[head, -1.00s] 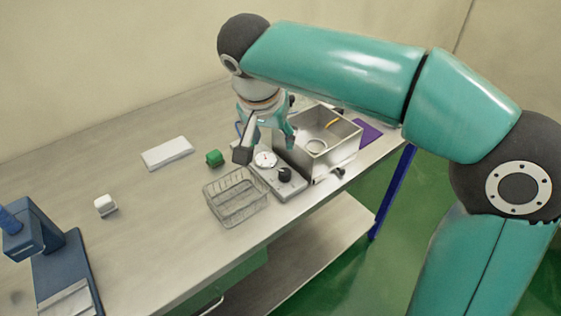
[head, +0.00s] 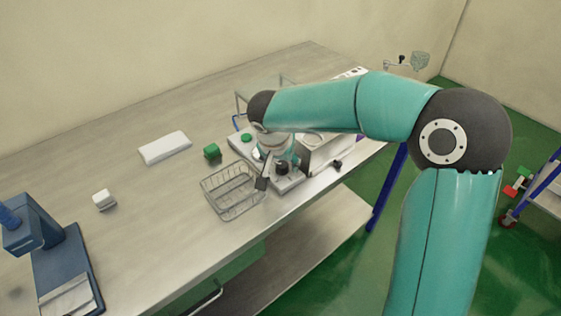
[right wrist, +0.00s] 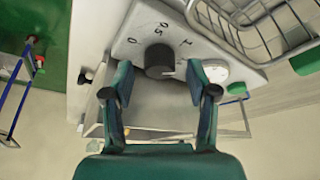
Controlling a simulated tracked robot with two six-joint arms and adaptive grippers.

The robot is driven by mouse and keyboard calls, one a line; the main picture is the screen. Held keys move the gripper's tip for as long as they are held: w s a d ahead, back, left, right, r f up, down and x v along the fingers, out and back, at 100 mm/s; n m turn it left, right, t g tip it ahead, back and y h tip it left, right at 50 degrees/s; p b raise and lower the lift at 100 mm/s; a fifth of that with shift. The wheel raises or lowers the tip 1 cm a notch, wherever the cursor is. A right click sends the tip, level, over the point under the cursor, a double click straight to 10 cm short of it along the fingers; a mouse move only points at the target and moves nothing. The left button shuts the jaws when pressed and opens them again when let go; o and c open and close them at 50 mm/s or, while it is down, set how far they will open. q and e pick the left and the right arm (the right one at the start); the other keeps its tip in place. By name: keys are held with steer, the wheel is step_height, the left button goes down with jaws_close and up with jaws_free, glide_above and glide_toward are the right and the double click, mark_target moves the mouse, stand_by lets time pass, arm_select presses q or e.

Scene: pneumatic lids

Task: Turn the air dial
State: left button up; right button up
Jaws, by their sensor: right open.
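The air dial is a black knob (right wrist: 159,58) on a pale panel (right wrist: 140,28) marked 0, 0.5 and 1. It also shows in the head view as a dark knob (head: 282,168), partly behind my right gripper. My right gripper (right wrist: 160,78) is open, its two green fingers apart on either side of the knob in the right wrist view. I cannot tell whether the fingers touch it. In the head view my right gripper (head: 277,171) points down over the panel. A white round gauge (right wrist: 214,72) sits beside the dial, partly behind one finger. My left gripper is not in view.
A wire basket (head: 232,190) stands just left of the panel, and a steel box (head: 325,152) just right. A green block (head: 212,151), a white slab (head: 165,148) and a small white block (head: 104,200) lie on the bench. The bench's front edge is close.

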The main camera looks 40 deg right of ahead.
steer(key=shift+d+f, duration=0.1)
steer(key=shift+f, duration=0.2)
steer(key=c, duration=1)
steer(key=shift+w+a, duration=0.1)
steer(key=shift+a, duration=0.1)
jaws_close()
steer(key=shift+d, duration=0.2)
steer(key=shift+n+b, duration=0.3)
